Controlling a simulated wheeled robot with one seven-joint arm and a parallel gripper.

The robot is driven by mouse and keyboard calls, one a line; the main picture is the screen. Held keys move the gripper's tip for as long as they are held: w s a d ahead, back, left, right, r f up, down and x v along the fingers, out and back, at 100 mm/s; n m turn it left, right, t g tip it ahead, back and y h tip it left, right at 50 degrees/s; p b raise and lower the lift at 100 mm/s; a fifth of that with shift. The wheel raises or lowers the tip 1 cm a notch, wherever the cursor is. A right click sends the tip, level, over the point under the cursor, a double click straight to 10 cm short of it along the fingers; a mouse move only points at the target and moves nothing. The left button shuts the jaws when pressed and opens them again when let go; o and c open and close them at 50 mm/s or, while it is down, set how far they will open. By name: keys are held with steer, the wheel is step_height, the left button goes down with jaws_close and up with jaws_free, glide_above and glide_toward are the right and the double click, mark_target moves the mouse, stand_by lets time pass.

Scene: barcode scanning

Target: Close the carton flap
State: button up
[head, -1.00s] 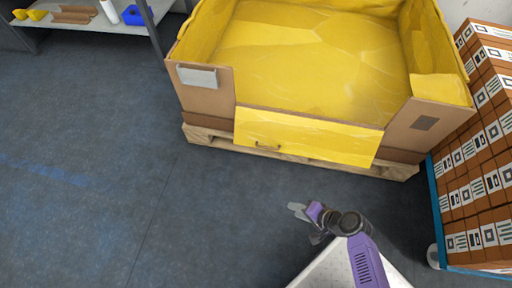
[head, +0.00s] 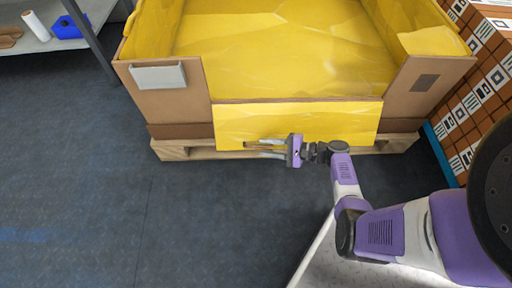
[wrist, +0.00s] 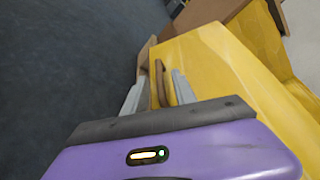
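The carton (head: 165,103) is a large brown box with a yellow lining, standing on a wooden pallet. Its front flap (head: 345,122) hangs folded down and outward, yellow side facing me; it also shows in the wrist view (wrist: 215,75). A small brown handle (wrist: 160,82) sits on the flap near its lower left. My gripper (head: 265,148) is at this handle. In the wrist view the two grey fingers (wrist: 156,92) are apart, one on each side of the handle. No firm grip on it shows.
The wooden pallet (head: 175,150) sticks out under the carton. A stack of brown labelled boxes (head: 470,125) stands close on the right. A grey shelf (head: 50,40) with a blue bin (head: 68,27) is at the upper left. The floor (head: 80,180) at left is clear.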

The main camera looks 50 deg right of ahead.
mark_target(257, 146)
steer(key=shift+b+x, duration=0.45)
steer(key=shift+x, duration=1.4)
jaws_close()
steer(key=shift+s, duration=0.1)
